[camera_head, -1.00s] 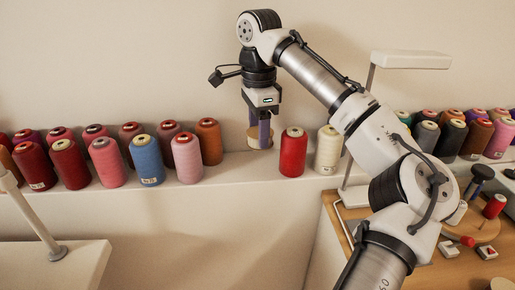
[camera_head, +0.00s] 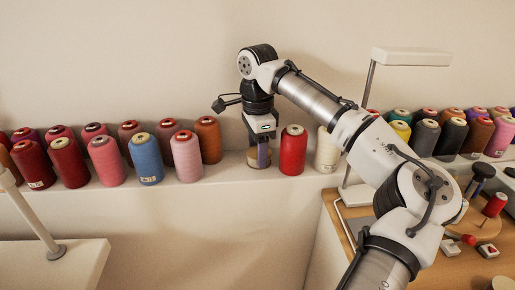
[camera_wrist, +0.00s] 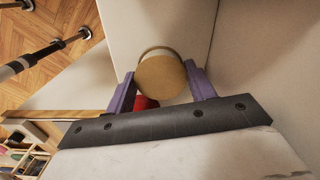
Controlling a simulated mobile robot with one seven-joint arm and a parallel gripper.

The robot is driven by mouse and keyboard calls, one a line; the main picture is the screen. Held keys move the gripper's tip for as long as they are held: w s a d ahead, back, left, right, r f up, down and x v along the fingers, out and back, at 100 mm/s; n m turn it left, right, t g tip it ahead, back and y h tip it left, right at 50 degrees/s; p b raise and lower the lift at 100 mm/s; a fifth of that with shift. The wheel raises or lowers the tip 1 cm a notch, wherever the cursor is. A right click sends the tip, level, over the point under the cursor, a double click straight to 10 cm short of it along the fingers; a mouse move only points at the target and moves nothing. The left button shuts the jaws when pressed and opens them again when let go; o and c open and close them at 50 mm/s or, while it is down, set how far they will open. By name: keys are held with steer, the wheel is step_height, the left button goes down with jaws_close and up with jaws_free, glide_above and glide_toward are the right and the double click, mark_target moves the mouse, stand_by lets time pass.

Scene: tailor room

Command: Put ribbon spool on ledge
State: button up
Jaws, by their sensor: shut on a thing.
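The ribbon spool (camera_head: 254,162) shows a round tan end and sits at the ledge (camera_head: 222,176), in the gap between an orange-brown cone and a red cone. My gripper (camera_head: 262,153) points down with its purple fingers on either side of the spool. In the wrist view, the spool's tan disc (camera_wrist: 162,80) lies between the two fingers (camera_wrist: 160,77), which are shut on it. The spool looks upright and at ledge height. I cannot tell whether its underside touches the ledge.
A red cone (camera_head: 293,152) stands close on the right, with a cream cone (camera_head: 327,153) beyond it. The orange-brown cone (camera_head: 208,141) and pink cone (camera_head: 187,158) stand on the left. A lamp (camera_head: 411,57) and wooden table (camera_head: 343,217) are at right.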

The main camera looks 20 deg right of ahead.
steer(key=shift+f, duration=0.2)
steer(key=o, duration=1)
steer(key=shift+r, duration=0.15)
step_height(320, 180, up, 12)
steer(key=shift+r+p, duration=0.1)
steer(key=shift+p, duration=0.8)
